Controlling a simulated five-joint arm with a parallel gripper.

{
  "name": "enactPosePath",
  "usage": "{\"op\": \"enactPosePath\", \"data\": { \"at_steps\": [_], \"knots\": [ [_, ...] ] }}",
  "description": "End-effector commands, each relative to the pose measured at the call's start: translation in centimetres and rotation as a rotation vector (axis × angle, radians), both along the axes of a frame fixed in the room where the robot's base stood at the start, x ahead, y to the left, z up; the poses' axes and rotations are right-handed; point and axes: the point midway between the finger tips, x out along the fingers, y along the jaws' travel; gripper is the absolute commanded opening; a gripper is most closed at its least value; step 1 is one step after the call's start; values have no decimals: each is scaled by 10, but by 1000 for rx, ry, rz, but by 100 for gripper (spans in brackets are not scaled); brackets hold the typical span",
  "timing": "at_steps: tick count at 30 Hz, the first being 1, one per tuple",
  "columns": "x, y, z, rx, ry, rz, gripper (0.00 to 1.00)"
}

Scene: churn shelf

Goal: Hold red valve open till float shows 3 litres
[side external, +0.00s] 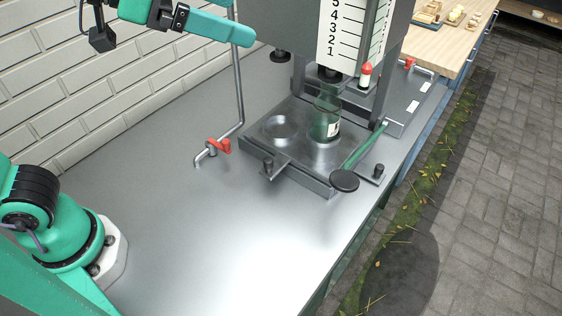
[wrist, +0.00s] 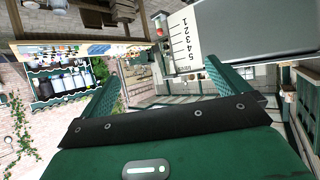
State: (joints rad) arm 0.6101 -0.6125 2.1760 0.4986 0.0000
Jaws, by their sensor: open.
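A red valve handle (side external: 219,146) sits on a thin bent pipe on the metal bench, left of the tray; a second red handle (side external: 409,63) is at the far right. The grey tank has a white scale (side external: 343,32), which also shows tilted in the wrist view (wrist: 187,35). A red-topped white piece, seemingly the float (side external: 366,73), sits below the 1 mark. My gripper (wrist: 166,70) is open and empty in the wrist view. In the side view one teal finger (side external: 215,26) shows high left of the tank, apart from both handles; the other is mostly cut off.
A green glass bottle (side external: 326,118) stands on the metal tray (side external: 318,182) under the tank. A green lever with a black disc (side external: 344,181) sticks out at the front. The bench (side external: 190,215) is clear at front left; a brick wall (side external: 60,80) stands behind.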

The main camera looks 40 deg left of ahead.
Motion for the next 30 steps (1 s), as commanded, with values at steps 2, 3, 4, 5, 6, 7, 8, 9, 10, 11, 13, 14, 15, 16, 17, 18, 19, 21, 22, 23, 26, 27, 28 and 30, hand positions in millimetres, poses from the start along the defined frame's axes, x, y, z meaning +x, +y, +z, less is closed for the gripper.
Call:
{"op": "enactPosePath", "data": {
  "at_steps": [2,3,4,5,6,7,8,9,10,11,13,14,15,16,17,18,19,21,22,23,26,27,28,30],
  "knots": [
    [-5,3,4,-1,-2,0,100],
    [-7,5,5,-1,-2,0,100],
    [-8,5,6,-1,-2,0,100],
    [-9,6,6,-1,-2,0,100],
    [-10,7,7,-1,-2,0,100],
    [-10,7,7,-1,-1,0,100],
    [-11,8,7,0,0,0,100],
    [-11,8,7,0,0,0,100],
    [-11,8,7,0,0,0,100],
    [-12,8,7,0,0,0,100],
    [-11,8,7,1,1,1,100],
    [-11,9,7,1,2,2,100],
    [-11,10,6,3,5,6,100],
    [-11,11,4,5,7,10,100],
    [-10,13,3,8,11,15,100],
    [-9,17,-1,13,19,25,100],
    [-8,20,-4,18,26,35,100],
    [-6,30,-13,32,49,64,100],
    [-6,35,-17,40,61,80,100],
    [-5,41,-23,47,74,96,100],
    [-4,65,-44,77,133,165,100],
    [-4,75,-54,90,159,196,100],
    [-4,84,-61,100,182,221,100],
    [-7,104,-79,120,236,279,100]
  ]
}}
